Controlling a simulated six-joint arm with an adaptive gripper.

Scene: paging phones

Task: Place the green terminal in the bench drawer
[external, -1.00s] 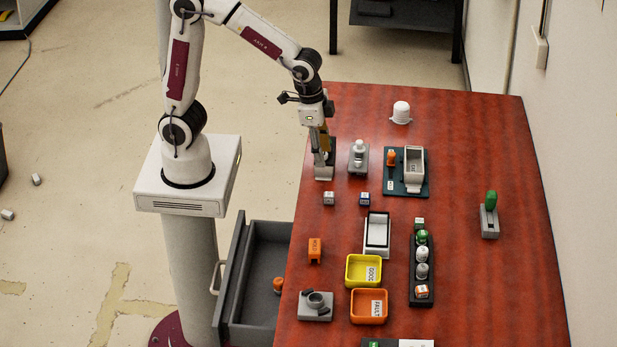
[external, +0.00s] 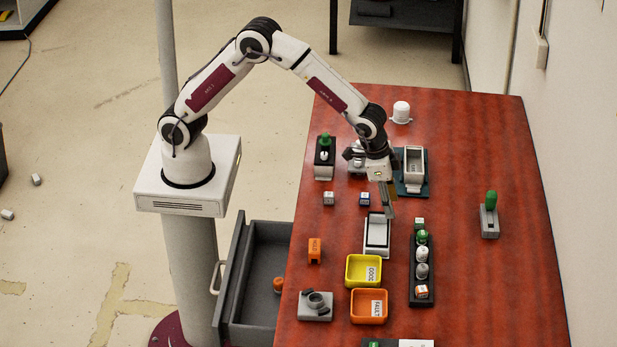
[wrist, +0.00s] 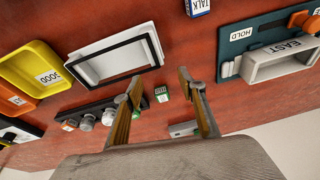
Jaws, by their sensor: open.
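A small cube with a green face (external: 419,223) stands at the far end of the dark rack, and shows in the wrist view (wrist: 161,94) between and beyond my fingers. A green-topped round piece (external: 422,237) sits in the rack beside it. My gripper (external: 389,207) is open and empty above the table, near the white tray; in the wrist view its two fingers (wrist: 160,86) are spread apart. The bench drawer (external: 262,268) is pulled open at the table's left side, with an orange piece (external: 278,285) inside. Which green thing is the terminal I cannot tell.
The dark rack (external: 412,292) holds several pieces. A white tray (external: 377,252), yellow bin (external: 364,284) and orange bin (external: 369,320) stand left of it. The table's right is mostly clear.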

